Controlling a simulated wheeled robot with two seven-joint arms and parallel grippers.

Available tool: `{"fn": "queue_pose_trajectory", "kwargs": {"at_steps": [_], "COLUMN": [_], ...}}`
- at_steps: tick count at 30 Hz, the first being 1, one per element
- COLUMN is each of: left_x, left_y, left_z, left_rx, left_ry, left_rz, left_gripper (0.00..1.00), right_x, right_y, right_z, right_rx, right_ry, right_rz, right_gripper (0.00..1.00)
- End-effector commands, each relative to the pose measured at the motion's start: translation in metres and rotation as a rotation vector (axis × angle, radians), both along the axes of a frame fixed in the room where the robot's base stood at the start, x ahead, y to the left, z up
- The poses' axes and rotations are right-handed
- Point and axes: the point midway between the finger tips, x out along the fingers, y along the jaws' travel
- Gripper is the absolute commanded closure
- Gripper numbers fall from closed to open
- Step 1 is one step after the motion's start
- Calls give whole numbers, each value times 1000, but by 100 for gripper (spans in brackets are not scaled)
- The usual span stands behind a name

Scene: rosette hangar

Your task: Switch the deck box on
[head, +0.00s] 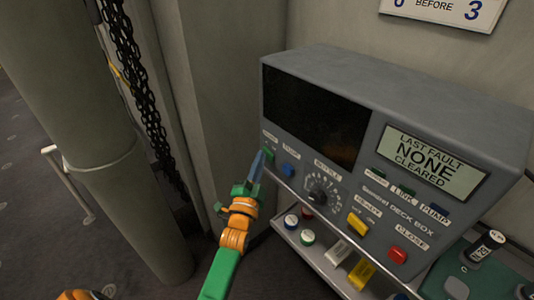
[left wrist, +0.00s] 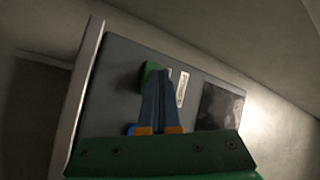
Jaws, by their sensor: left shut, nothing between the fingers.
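The deck box (head: 280,105) is a grey console with a slanted front. Its large screen (head: 318,115) is dark, and its small display reads "LAST FAULT NONE CLEARED". A green button (head: 268,154) sits at the panel's left end, with a blue button (head: 288,170) to its right. My left gripper (head: 259,158) is shut and empty, its blue fingertips right at the green button. In the left wrist view the fingertips (left wrist: 162,74) overlap the edge of the green button (left wrist: 150,75); I cannot tell whether they touch or press it.
A dial (head: 319,196), a yellow button (head: 357,224) and a red button (head: 397,254) are further right on the panel. A shelf (head: 290,236) below holds several small parts. A thick pillar (head: 95,130) and a hanging chain (head: 140,75) stand left of the box.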

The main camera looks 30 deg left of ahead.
Motion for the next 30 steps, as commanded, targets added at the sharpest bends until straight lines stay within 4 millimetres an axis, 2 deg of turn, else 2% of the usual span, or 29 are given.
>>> {"fn": "queue_pose_trajectory", "kwargs": {"at_steps": [8,22,30], "left_x": [-3,-41,-44], "left_y": [1,24,26], "left_z": [2,-1,-2], "left_rx": [2,1,0], "left_ry": [-1,5,4], "left_rz": [-1,1,1], "left_gripper": [100,100,100], "right_x": [0,0,0], "right_y": [0,0,0], "right_z": [3,23,23], "right_rx": [0,0,0], "right_ry": [0,0,0], "right_rz": [0,0,0], "right_gripper": [50,50,50]}}
